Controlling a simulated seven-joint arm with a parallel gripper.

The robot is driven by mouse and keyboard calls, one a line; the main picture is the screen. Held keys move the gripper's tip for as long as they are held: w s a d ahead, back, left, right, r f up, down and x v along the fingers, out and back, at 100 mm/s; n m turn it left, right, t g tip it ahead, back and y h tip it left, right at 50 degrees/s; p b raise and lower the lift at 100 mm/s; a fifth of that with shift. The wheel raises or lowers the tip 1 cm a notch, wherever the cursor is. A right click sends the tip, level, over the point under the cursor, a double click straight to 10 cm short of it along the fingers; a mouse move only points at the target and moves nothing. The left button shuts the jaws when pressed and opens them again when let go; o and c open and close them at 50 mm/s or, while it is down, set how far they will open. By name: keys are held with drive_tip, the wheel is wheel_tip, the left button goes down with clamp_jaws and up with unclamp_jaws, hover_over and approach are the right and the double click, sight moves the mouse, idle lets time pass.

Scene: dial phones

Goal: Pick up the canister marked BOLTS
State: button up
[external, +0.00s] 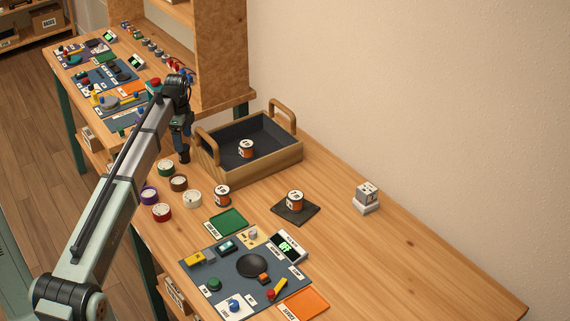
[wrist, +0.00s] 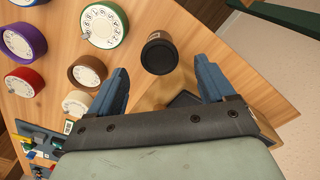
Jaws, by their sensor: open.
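In the wrist view a dark-topped canister (wrist: 158,53) stands just ahead of and between my open fingers (wrist: 160,70), apart from both. Its label is mostly turned away and I cannot read it. In the external view my gripper (external: 182,143) points down at the table left of the tray, above a dark canister (external: 184,157). Other canisters with orange and white sides show: one in the tray (external: 246,148), one on the bare table (external: 222,195), one on a dark pad (external: 295,200). Their labels are too small to read.
Round dials, green (external: 165,168), brown (external: 178,183), cream (external: 192,198), purple (external: 149,195) and red (external: 161,212), lie close by. The wooden handled tray (external: 265,165) is right of my gripper. A control panel (external: 215,270) lies in front.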

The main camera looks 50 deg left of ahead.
sight(184, 154)
drive_tip(key=shift+s+a+f, duration=0.1)
drive_tip(key=shift+f, duration=1.6)
drive_tip(key=shift+s+a+f, duration=0.1)
drive_tip(key=shift+f, duration=1.6)
drive_tip(key=c, duration=1.1)
drive_tip(key=shift+r, duration=0.15)
